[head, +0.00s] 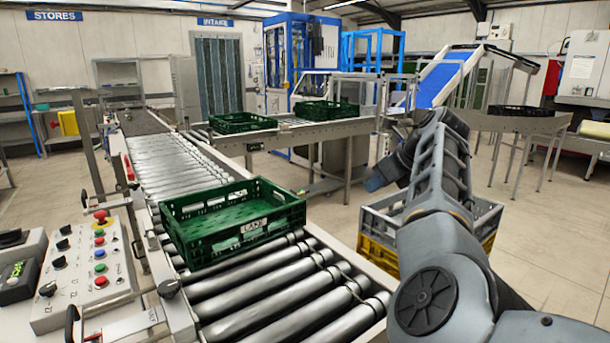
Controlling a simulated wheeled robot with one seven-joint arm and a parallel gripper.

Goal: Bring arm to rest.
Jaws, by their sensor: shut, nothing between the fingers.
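My arm rises from the lower right of the head view, bends at the top and points back down to the left. My gripper (374,182) is at its end, small and dark, shut and empty. It hangs in the air in front of the far conveyor's legs, to the right of the green crate and apart from it. The fingers are hard to make out. My own forearm hides part of the view behind it.
A green crate (182,241) with a label sits on the roller conveyor (300,291). A grey and yellow crate stack (372,243) stands close behind my arm. A control panel (84,268) is at left. More green crates (240,127) stand on the far conveyor. Open floor (560,235) lies at right.

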